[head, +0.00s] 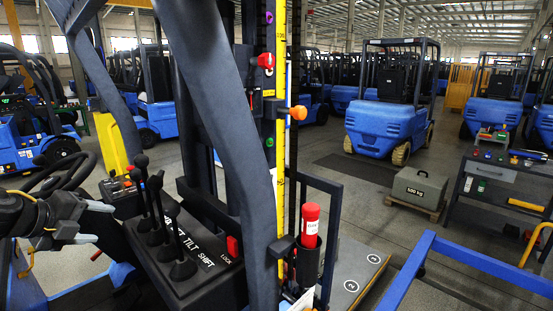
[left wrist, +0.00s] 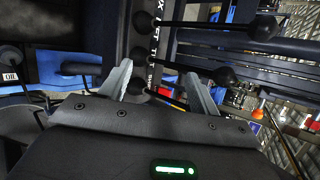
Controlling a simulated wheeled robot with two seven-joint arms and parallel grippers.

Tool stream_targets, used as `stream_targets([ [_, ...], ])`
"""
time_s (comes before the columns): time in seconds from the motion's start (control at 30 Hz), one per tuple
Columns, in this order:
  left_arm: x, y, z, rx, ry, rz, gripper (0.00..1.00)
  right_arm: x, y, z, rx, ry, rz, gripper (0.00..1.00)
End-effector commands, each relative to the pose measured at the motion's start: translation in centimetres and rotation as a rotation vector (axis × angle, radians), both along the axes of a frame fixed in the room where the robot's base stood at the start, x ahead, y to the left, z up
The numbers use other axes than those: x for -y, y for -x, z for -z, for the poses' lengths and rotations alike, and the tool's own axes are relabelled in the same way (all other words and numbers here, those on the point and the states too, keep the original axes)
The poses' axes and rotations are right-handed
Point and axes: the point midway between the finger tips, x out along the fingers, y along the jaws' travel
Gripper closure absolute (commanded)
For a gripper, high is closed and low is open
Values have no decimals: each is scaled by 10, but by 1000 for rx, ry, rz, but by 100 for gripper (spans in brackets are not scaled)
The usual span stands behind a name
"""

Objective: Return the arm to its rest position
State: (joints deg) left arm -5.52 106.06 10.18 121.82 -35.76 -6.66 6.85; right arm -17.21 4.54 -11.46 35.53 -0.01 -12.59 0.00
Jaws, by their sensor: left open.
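My left gripper (head: 97,222) is at the left of the head view, its grey fingers pointing right toward the control levers. It is open with a gap between the fingers, and it also shows in the left wrist view (left wrist: 160,85). Black levers with round knobs (head: 155,182) stand on a dark panel (head: 190,262) marked TILT and SHIFT, right of the gripper. In the left wrist view a lever knob (left wrist: 222,76) appears beyond the fingertips; I cannot tell exactly how far off it is. My right gripper is not in view.
A steering wheel (head: 75,172) is close behind the left gripper. A thick blue post (head: 225,110) and a yellow scale (head: 281,120) rise right of the levers. A red lock switch (head: 232,246) is on the panel.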

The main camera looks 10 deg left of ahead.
Motion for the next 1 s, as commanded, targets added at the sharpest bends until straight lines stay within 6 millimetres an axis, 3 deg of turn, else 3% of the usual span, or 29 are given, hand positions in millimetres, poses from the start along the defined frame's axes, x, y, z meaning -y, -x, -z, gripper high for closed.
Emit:
stream_targets([
  [0.03, 2, 1, 33, 9, 78, -36, 38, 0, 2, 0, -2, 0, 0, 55],
  [0.27, 20, 25, 157, 47, 398, -324, 38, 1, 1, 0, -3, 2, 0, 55],
  [0.47, 52, 76, 253, -16, 643, -675, 38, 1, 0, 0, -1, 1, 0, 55],
  [0.6, 87, 129, 309, -127, 785, -955, 38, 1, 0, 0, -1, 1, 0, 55],
  [0.8, 137, 196, 356, -311, 902, -1270, 38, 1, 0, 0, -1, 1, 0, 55],
  [1.0, 182, 246, 375, -478, 965, -1481, 38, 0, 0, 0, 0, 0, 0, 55],
])
